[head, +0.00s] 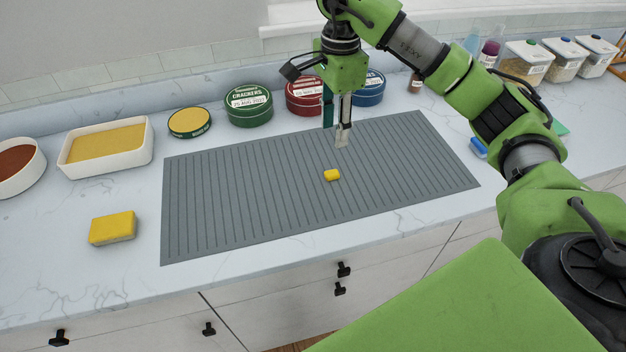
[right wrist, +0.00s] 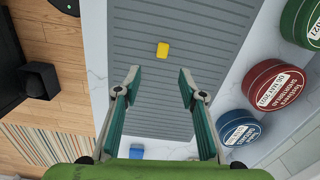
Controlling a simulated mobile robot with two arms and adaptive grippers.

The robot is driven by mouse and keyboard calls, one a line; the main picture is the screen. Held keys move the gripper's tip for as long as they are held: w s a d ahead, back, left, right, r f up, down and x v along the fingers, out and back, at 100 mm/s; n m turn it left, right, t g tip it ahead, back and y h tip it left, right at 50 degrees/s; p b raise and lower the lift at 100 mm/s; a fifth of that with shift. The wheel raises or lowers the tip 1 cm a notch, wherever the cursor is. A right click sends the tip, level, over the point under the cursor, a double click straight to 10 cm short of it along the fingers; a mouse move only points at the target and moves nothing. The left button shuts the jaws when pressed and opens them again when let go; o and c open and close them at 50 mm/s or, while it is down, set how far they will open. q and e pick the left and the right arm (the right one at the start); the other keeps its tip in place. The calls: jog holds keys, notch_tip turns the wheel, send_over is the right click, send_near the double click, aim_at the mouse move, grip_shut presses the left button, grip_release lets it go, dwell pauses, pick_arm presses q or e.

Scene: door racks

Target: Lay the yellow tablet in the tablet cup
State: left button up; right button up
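The yellow tablet (head: 331,175) is a small block lying alone on the grey ribbed mat (head: 230,185), near its middle. The right wrist view shows it (right wrist: 163,49) beyond my fingertips, apart from them. My right gripper (head: 342,139) hangs over the mat, pointing down, above and behind the tablet. In the right wrist view my right gripper (right wrist: 157,83) is open, with nothing between its fingers. I cannot make out a tablet cup for certain in either view. My left gripper is not in view.
A green crackers tin (head: 249,108), a red tin (head: 305,98) and a blue tin (head: 369,90) stand behind the mat. A yellow sponge (head: 112,228) and a white dish (head: 106,149) are at left. A blue object (head: 478,148) lies right of the mat. The mat is otherwise clear.

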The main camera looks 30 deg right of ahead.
jog(key=m, duration=0.1)
jog(key=p, duration=0.1)
send_over(332, 173)
jog(key=f, duration=0.8)
jog(key=shift+s+a, duration=0.1)
jog(key=shift+s, duration=0.1)
jog(key=shift+f+p, duration=0.3)
jog(key=shift+f, duration=0.15)
jog(key=shift+f+p, duration=0.35)
jog(key=f, duration=0.1)
jog(key=f+p, duration=0.1)
jog(key=f, duration=0.2)
jog(key=shift+w+f+p, duration=0.1)
jog(key=shift+w+p, duration=0.15)
jog(key=shift+p, duration=0.1)
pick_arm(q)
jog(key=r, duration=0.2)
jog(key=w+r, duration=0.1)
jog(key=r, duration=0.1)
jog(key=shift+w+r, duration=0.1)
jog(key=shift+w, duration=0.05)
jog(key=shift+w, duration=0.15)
pick_arm(e)
jog(key=c, duration=1)
